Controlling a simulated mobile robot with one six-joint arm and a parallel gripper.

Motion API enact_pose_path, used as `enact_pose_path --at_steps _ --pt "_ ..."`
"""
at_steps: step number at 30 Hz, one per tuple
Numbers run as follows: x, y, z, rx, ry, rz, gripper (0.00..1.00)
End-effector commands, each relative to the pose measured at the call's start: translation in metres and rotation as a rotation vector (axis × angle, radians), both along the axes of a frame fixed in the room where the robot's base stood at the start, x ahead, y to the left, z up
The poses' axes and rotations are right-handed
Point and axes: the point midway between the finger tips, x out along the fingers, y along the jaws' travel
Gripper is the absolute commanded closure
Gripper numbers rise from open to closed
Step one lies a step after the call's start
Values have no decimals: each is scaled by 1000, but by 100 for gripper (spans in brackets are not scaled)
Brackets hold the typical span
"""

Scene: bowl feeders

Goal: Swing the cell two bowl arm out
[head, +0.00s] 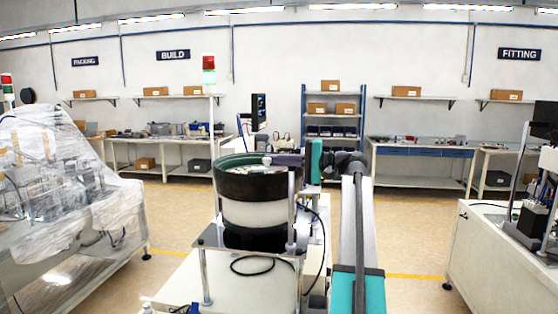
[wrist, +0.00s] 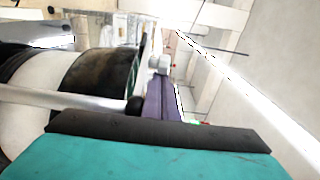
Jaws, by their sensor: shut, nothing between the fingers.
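A bowl feeder (head: 252,213) stands at the centre in the head view, with a black top band, a white middle and a black base. Its side also shows at the left in the wrist view (wrist: 98,82). A silver upright post (head: 291,215) stands in front of its right side; the wrist view shows a silver rod (wrist: 65,97) with a dark rounded end. My gripper (head: 271,160) is shut and empty, pointing left at the bowl's right rim. Its purple fingers (wrist: 160,95) reach a small pale piece at the rim; contact is unclear. I cannot clearly make out the bowl arm.
A plastic-wrapped machine (head: 65,190) stands at the left. Another machine bench (head: 500,245) stands at the right. Black cables hang by the feeder's frame. Workbenches and a shelf rack (head: 333,115) line the back wall. Open floor (head: 415,220) lies right of my arm.

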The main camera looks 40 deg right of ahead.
Motion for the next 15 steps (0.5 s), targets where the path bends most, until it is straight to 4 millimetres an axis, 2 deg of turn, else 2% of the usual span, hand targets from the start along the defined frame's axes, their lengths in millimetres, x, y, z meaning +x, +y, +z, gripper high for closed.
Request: enact_pose_path --at_steps 6,15 --pt "-6 15 0 0 0 10 100" --pt "-11 23 0 0 0 16 100"
